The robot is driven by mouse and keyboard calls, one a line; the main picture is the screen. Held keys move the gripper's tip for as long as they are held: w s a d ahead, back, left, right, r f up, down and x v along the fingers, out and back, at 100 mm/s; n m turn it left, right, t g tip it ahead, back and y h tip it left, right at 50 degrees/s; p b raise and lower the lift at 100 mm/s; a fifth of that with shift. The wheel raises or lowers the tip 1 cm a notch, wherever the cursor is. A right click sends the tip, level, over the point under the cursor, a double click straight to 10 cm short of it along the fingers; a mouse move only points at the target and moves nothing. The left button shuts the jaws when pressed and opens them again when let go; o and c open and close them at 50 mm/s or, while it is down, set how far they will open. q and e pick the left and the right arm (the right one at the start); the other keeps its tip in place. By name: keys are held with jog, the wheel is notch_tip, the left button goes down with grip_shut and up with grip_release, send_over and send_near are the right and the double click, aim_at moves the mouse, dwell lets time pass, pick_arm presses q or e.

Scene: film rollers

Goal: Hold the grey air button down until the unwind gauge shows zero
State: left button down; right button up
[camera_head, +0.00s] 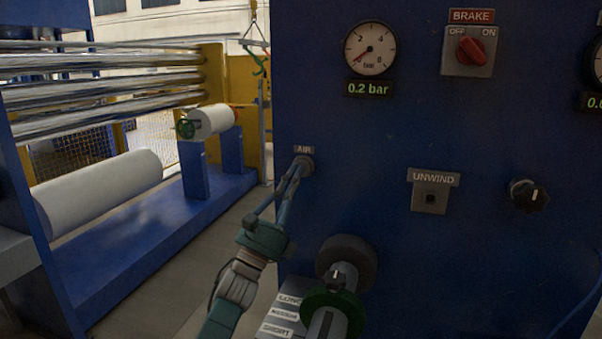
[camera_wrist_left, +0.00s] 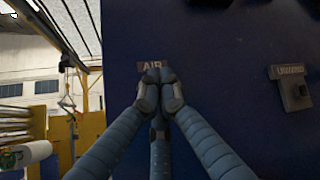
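The grey air button (camera_head: 307,164) is on the blue panel under the AIR label. My left gripper (camera_head: 302,163) has its fingertips together at the button, covering part of it. In the left wrist view the closed fingertips (camera_wrist_left: 160,76) hide the button below the AIR label (camera_wrist_left: 151,65). How far it is pressed cannot be seen. A round gauge (camera_head: 370,48) reads 0.2 bar on its display (camera_head: 369,88), its needle at the lower left near zero. A second gauge (camera_head: 597,65) is cut off at the right edge. No gauge visibly carries the word unwind. My right gripper is out of view.
A plate marked UNWIND (camera_head: 431,198), a black knob (camera_head: 529,195) and a red brake switch (camera_head: 471,50) are on the panel. A shaft with a green collar (camera_head: 334,312) sticks out below my left gripper. White rolls (camera_head: 100,190) lie left.

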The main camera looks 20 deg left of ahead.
pick_arm(q)
jog(key=shift+w+b, duration=0.45)
jog(key=shift+b, duration=0.1)
dwell(0.7)
jog(key=shift+r, duration=0.1)
dwell(2.0)
dwell(1.6)
jog(key=shift+s, duration=0.85)
